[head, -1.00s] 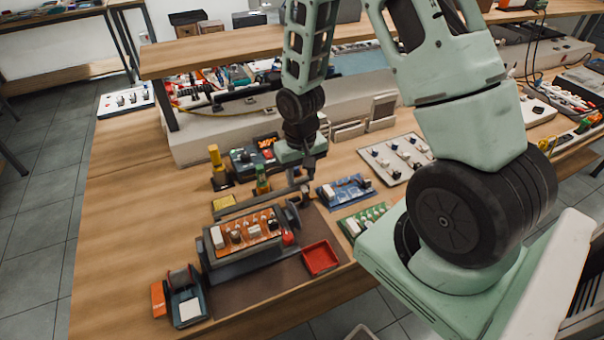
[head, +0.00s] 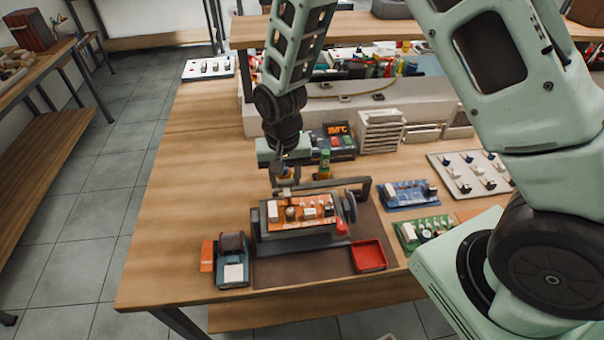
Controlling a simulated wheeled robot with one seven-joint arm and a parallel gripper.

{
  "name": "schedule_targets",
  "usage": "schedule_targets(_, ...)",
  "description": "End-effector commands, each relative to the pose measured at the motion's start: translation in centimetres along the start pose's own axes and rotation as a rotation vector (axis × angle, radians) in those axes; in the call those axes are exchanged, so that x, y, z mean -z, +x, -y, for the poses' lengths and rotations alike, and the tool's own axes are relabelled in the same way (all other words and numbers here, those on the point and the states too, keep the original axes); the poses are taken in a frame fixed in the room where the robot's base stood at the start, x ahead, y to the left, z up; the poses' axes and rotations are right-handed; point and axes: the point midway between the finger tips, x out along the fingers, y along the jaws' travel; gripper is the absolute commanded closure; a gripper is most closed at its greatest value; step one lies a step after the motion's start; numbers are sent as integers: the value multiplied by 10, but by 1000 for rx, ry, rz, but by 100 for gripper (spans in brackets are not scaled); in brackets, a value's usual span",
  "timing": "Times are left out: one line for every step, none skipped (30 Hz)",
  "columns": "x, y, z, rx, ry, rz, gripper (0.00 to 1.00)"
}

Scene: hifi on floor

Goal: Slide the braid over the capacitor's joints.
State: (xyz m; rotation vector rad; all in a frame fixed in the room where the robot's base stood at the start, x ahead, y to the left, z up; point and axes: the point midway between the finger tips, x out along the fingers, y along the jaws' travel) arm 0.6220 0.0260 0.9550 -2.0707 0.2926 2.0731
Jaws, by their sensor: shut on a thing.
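An orange circuit board (head: 322,212) with several upright parts is clamped in a dark holder (head: 290,245) on a brown mat. I cannot tell which part is the capacitor. My gripper (head: 284,174) is behind the board's left half, low, beside a green bottle (head: 325,162). It seems shut on a yellow tool (head: 287,171) that stands there; its fingertips are small and partly dark. A blue dispenser with a dark roll (head: 233,243) stands left of the holder. No loose braid can be made out.
A red tray (head: 369,256) lies right of the holder. A blue board (head: 408,194) and a green board (head: 424,232) lie further right. A black device with an orange display (head: 336,130) stands behind my gripper. The table's left side (head: 185,200) is clear.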

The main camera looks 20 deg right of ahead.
Motion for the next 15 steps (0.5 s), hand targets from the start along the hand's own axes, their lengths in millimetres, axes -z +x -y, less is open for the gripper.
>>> schedule_targets(0, -1, 3, 1, -1, -1, 100)
schedule_targets(0, -1, 4, 2, -1, -1, 100)
schedule_targets(0, -1, 5, 2, 0, -1, 100)
schedule_targets(0, -1, 5, 2, 0, -1, 100)
schedule_targets(0, -1, 5, 3, 0, -2, 100)
schedule_targets(0, -1, 6, 3, 0, -2, 100)
schedule_targets(0, -1, 6, 4, 0, -2, 100)
schedule_targets(0, -1, 6, 4, 0, -2, 100)
schedule_targets(0, -1, 6, 5, -1, -3, 100)
schedule_targets(0, -1, 6, 5, -1, -3, 100)
schedule_targets(0, -1, 7, 6, -1, -3, 100)
schedule_targets(0, -1, 7, 6, -1, -3, 58)
schedule_targets(0, -1, 7, 6, -2, -3, 49)
schedule_targets(0, -1, 7, 6, -2, -3, 41)
schedule_targets(0, -1, 7, 6, -2, -3, 38)
